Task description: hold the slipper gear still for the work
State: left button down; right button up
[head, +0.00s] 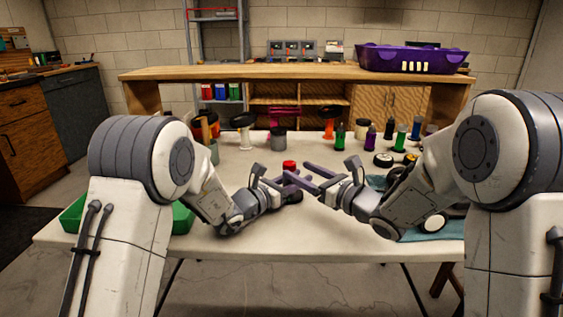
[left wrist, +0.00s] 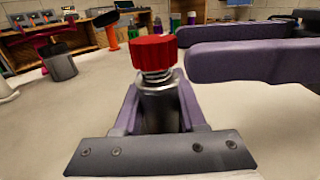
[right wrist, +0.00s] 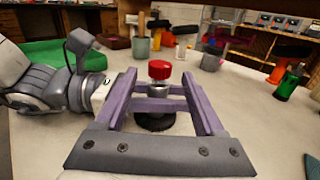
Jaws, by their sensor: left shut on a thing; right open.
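A slipper assembly stands upright near the table's middle: a ribbed red cap (left wrist: 153,52) over a spring (left wrist: 156,76) and a silver post. The right wrist view shows the red cap (right wrist: 159,69) above a black round gear (right wrist: 154,123), partly hidden by fingers. My left gripper (head: 285,185) is shut on the silver post (left wrist: 160,100) below the spring, its fingers on either side. My right gripper (head: 308,172) is open; in its wrist view its fingers stand left and right of the assembly, apart from the red cap. Exact contact lower down is hidden.
A green tray (right wrist: 50,54) lies at the table's left. Several bottles, such as a green one (right wrist: 287,82), stand at the back right. Wheels (head: 383,160) and a blue cloth (head: 440,231) lie at right. The front middle of the white table (head: 300,240) is clear.

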jog(key=x, duration=0.7)
jog(key=shift+w+a, duration=0.25)
jog(key=shift+w, duration=0.05)
grip_shut()
